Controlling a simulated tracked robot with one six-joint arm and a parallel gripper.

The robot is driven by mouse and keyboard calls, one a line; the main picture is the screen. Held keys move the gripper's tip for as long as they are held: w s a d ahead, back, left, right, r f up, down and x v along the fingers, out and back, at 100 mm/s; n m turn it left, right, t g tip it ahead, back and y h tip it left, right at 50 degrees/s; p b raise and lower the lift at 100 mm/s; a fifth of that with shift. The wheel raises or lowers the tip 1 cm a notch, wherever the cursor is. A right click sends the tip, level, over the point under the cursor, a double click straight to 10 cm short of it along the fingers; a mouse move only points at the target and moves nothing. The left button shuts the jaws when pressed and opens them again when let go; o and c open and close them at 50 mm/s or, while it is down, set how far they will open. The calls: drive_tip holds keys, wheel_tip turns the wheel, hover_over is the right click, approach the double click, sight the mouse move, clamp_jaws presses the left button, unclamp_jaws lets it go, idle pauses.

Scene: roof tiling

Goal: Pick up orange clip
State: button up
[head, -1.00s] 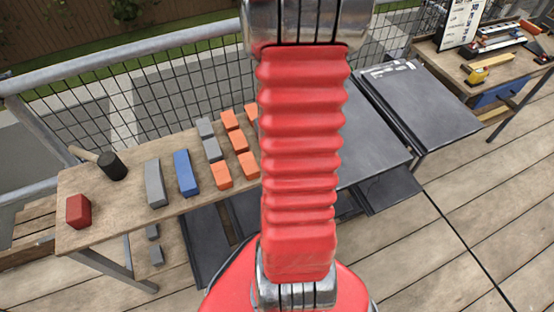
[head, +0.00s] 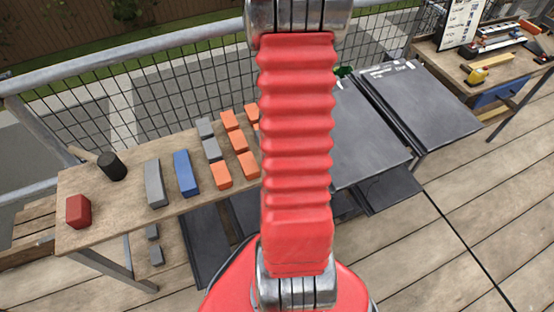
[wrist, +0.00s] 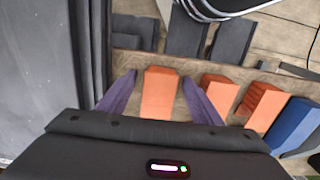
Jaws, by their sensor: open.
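Several orange clips (head: 222,175) lie in rows on the wooden bench, partly hidden behind my red arm in the head view. In the wrist view, one orange clip (wrist: 160,93) shows between the two purple fingers of my gripper (wrist: 158,79). The fingers are open, with a gap visible on each side of the clip. I cannot tell how far above the bench the fingertips are. More orange clips (wrist: 219,93) lie just right of the right finger. My gripper is hidden in the head view.
The bench (head: 130,200) also holds a blue block (head: 185,173), grey blocks (head: 155,184), a red block (head: 78,210) and a mallet (head: 111,165). Dark panels (head: 370,135) stand right of the bench. A mesh railing (head: 160,95) runs behind.

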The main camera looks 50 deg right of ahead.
drive_tip(key=shift+c, duration=0.3)
drive_tip(key=c, duration=1.3)
drive_tip(key=shift+r, duration=0.1)
drive_tip(key=shift+c, duration=0.2)
wheel_tip(320, 180, up, 10)
drive_tip(key=shift+f, duration=0.15)
idle(0.6)
drive_tip(key=o, duration=0.7)
clamp_jaws()
